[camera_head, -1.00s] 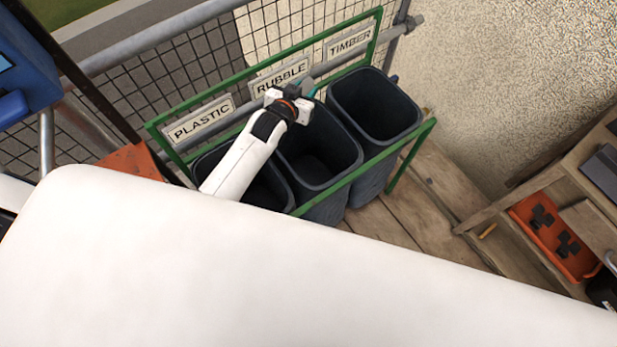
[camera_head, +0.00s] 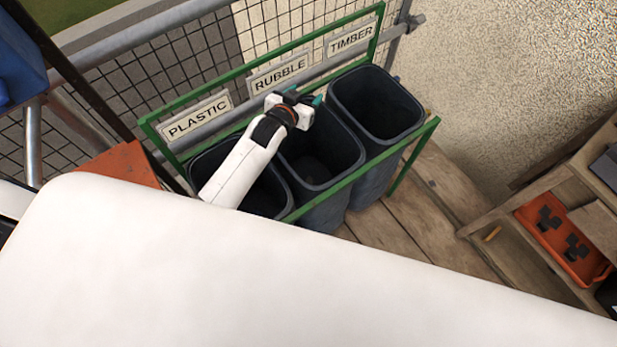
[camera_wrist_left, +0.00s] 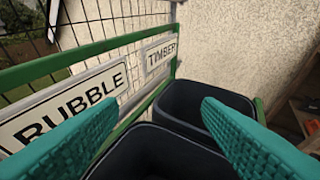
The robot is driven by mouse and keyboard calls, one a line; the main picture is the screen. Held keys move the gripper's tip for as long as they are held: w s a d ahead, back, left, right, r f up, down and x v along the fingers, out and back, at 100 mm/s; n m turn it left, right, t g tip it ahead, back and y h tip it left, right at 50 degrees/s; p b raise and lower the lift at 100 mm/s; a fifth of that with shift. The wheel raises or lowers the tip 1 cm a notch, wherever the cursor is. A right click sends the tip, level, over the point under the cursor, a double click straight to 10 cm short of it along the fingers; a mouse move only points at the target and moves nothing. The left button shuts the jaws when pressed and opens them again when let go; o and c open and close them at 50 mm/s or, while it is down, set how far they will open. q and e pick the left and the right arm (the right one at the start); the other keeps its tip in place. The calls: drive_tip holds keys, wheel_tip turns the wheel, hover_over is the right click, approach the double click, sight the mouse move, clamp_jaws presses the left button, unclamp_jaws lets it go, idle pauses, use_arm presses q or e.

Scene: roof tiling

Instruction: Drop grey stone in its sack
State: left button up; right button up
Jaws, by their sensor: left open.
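The sack under the RUBBLE sign (camera_head: 281,74) is the dark middle container (camera_head: 338,165) in the green frame. Part of it also shows in the left wrist view (camera_wrist_left: 160,158). My left gripper (camera_head: 311,101) is over the back part of its mouth. In the left wrist view its teal fingers (camera_wrist_left: 168,106) are wide apart with nothing between them. I see no grey stone in either view; the container's bottom is dark, so I cannot tell whether the stone lies there. My right gripper is not in view.
A dark container (camera_head: 376,105) under the TIMBER sign (camera_head: 351,39) stands to the right, another (camera_head: 262,195) under PLASTIC (camera_head: 197,117) to the left. Behind are a metal rail and mesh. A wooden shelf with an orange tray (camera_head: 562,240) is at right.

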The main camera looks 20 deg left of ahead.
use_arm(q)
drive_tip(key=b+v, duration=0.1)
drive_tip(key=v, duration=1.1)
